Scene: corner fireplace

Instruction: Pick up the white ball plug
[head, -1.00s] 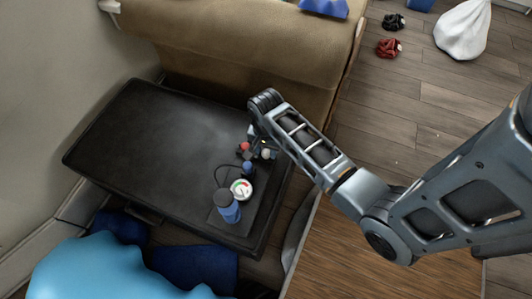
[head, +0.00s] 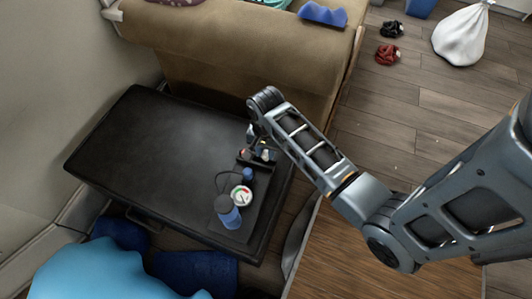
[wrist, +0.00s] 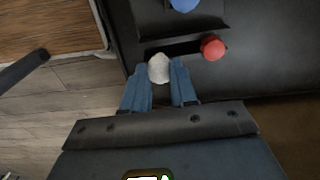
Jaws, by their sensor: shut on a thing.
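The white ball plug (wrist: 158,68) sits between the two blue fingertips of my gripper (wrist: 159,82) in the wrist view. The gripper is shut on it. Beside a dark slot, a red ball plug (wrist: 213,48) stands to the right of the white one, and a blue ball plug (wrist: 184,5) shows at the top edge. In the head view my gripper (head: 259,141) is over the right side of the black table, small and partly hidden by my arm. I cannot tell whether the white plug is clear of its seat.
The black table (head: 150,145) is mostly bare on its left. A blue bottle-like object (head: 228,213) and a round white gauge (head: 241,195) stand near its front right. A tan sofa (head: 240,50) is behind. A wooden surface (head: 345,260) lies at lower right.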

